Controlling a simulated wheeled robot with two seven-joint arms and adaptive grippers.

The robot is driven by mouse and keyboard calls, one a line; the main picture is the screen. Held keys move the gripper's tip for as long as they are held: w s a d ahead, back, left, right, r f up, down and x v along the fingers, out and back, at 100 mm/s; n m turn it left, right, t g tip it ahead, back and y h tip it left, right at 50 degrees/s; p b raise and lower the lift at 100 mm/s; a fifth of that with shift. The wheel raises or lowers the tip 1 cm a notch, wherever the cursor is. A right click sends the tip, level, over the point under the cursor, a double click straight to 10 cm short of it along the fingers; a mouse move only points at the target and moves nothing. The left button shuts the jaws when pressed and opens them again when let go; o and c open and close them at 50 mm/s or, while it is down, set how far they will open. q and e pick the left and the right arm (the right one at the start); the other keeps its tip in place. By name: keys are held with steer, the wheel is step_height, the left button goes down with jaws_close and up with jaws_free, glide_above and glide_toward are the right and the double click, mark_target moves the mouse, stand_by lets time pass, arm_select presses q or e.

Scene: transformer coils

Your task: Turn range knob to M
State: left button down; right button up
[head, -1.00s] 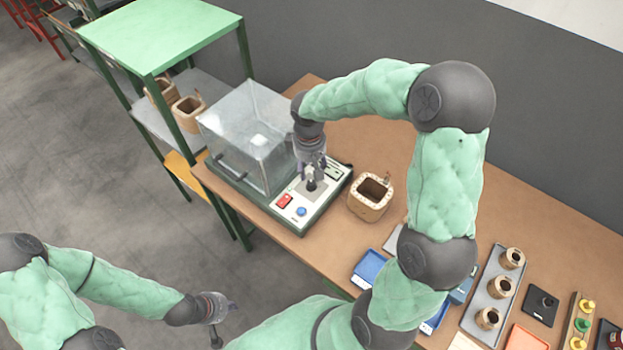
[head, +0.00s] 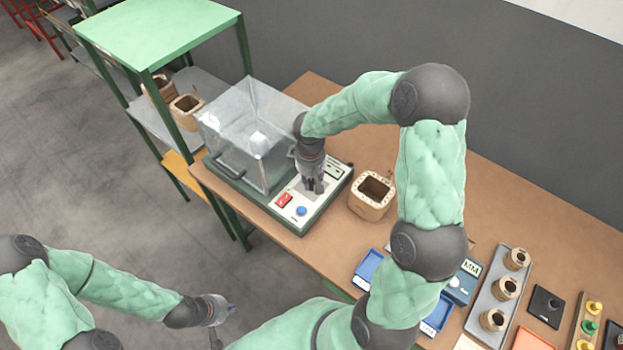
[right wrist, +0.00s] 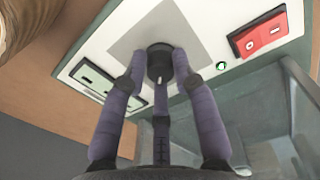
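The tester panel (head: 331,195) is a pale control panel on the table, in front of a clear box. Its black range knob (right wrist: 160,62) sits on a grey square in the right wrist view, a white mark on its near side. My right gripper (head: 313,190) reaches down over the panel; its fingertips, also in the right wrist view (right wrist: 160,58), close in on both sides of the knob. In the head view the gripper hides the knob. Range letters are not readable. My left gripper (head: 226,322) hangs off the table at lower left, fingers spread and empty.
The clear box (head: 245,140) stands left of the knob. A red switch (head: 284,200) and blue button (head: 302,211) are on the panel's near side. A wooden coil (head: 371,195) stands just right. A coil tray (head: 497,290) lies further right.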

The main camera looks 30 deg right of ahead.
jaws_close()
steer(key=shift+m+b, duration=0.3)
steer(key=shift+m, duration=0.2)
steer(key=m+b, duration=0.1)
steer(key=m, duration=0.1)
steer(key=shift+f+m, duration=0.15)
steer(key=shift+m, duration=0.15)
steer(key=m+b, duration=0.1)
steer(key=m, duration=0.4)
steer(key=shift+a+b, duration=0.1)
steer(key=shift+b, duration=0.3)
steer(key=shift+s, duration=0.1)
steer(key=o, duration=0.7)
jaws_free()
steer(key=shift+o, duration=0.2)
